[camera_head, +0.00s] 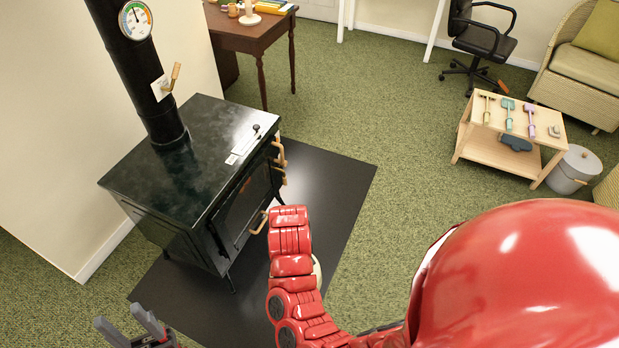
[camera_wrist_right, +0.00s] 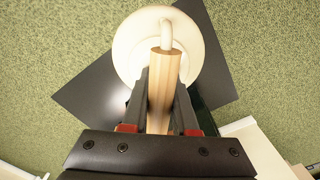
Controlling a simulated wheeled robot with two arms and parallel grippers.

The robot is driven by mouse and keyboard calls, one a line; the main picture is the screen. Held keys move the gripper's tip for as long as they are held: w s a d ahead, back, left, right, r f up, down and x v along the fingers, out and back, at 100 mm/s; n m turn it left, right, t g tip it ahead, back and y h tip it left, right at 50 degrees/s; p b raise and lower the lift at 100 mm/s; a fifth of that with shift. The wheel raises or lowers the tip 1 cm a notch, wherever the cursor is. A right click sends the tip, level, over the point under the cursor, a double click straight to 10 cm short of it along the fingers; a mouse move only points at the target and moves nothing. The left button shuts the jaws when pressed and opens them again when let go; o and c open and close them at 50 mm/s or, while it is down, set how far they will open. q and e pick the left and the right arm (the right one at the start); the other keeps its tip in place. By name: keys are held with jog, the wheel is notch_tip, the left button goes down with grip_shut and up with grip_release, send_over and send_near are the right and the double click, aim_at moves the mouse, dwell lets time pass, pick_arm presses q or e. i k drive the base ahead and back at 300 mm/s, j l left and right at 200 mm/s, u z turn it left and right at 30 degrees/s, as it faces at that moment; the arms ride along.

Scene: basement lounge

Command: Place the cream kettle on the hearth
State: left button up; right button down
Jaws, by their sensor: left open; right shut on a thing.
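The cream kettle (camera_wrist_right: 128,40) shows from above in the right wrist view. My right gripper (camera_wrist_right: 160,88) is shut on its wooden handle. In the head view, only a pale sliver of the kettle (camera_head: 317,272) shows beside my red right arm, which hides the rest and the gripper. The hearth (camera_head: 335,180) is a flat black plate under the stove; it also shows behind the kettle in the right wrist view (camera_wrist_right: 90,100). I cannot tell whether the kettle touches it. My left gripper (camera_head: 122,318) is open and empty at the bottom left.
A black stove (camera_head: 190,180) with a flue pipe (camera_head: 140,70) and wooden door handles stands on the hearth. The hearth's right part is bare. A wooden desk (camera_head: 255,35), a low tool table (camera_head: 500,150) and a grey bin (camera_head: 574,170) stand farther off on green carpet.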

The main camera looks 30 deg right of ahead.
aim_at(338, 181)
jog(key=i+l, duration=0.25)
jog(key=l, duration=0.2)
jog(key=i+l, duration=0.25)
jog(key=l, duration=0.15)
jog(key=i+l, duration=0.25)
jog(key=l, duration=0.2)
jog(key=i+l, duration=0.2)
jog(key=l, duration=0.2)
jog(key=i+l, duration=0.25)
jog(key=l, duration=0.2)
jog(key=i+l, duration=0.25)
jog(key=l, duration=0.15)
jog(key=i+l, duration=0.25)
jog(key=l, duration=0.2)
